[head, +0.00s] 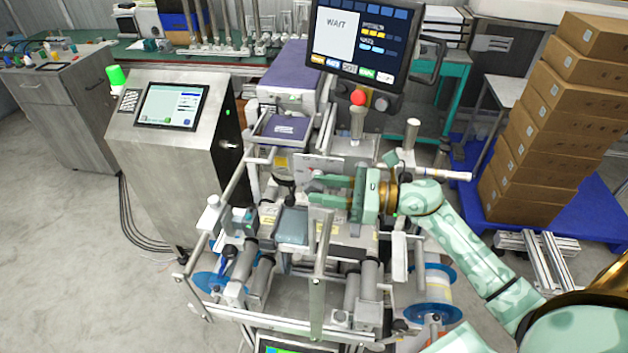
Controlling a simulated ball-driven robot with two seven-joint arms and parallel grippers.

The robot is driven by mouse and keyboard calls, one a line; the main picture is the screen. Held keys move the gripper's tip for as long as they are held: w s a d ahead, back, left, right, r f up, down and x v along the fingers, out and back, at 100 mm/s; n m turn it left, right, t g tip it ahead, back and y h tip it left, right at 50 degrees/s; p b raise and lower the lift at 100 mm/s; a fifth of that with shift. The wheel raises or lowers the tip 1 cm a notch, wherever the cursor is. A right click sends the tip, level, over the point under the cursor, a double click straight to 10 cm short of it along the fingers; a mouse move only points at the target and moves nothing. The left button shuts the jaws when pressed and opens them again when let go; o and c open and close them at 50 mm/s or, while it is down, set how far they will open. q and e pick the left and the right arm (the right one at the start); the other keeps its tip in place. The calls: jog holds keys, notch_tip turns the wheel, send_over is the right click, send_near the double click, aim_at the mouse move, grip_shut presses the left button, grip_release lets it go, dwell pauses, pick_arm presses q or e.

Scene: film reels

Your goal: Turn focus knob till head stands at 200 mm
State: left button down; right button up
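My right gripper (313,190) reaches in from the right over the middle of the film machine (315,300). Its two pale green fingers point left and stand apart, with nothing seen between them. A round white knob (413,122) on a post rises behind my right wrist. A red knob (358,97) tops a grey post below the monitor. I cannot tell which one is the focus knob. The head and any mm scale cannot be made out; my gripper covers part of that area. My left gripper is not in view.
A monitor (364,38) reading WAIT hangs above the machine. A steel cabinet (165,155) with a screen stands left. Blue-flanged reels (437,308) sit low on the machine. Stacked cartons (540,140) stand on a blue pallet at right. Grey floor is free at lower left.

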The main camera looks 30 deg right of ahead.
jog(key=shift+x, duration=1.2)
jog(key=shift+f, duration=0.1)
jog(key=c, duration=0.8)
jog(key=shift+p, duration=0.3)
jog(key=shift+h+p, duration=0.3)
jog(key=shift+p, duration=0.35)
jog(key=g+h+p, duration=0.1)
jog(key=p, duration=0.3)
jog(key=g+h+p, duration=0.2)
jog(key=p, duration=0.3)
jog(key=g+h+p, duration=0.1)
jog(key=h+p, duration=0.1)
jog(key=p, duration=0.2)
jog(key=shift+w+a+r, duration=0.1)
jog(key=shift+w+r, duration=0.1)
jog(key=shift+r, duration=0.1)
jog(key=shift+f+g+h+p, duration=0.2)
jog(key=shift+g+h+p, duration=0.25)
jog(key=shift+p, duration=0.5)
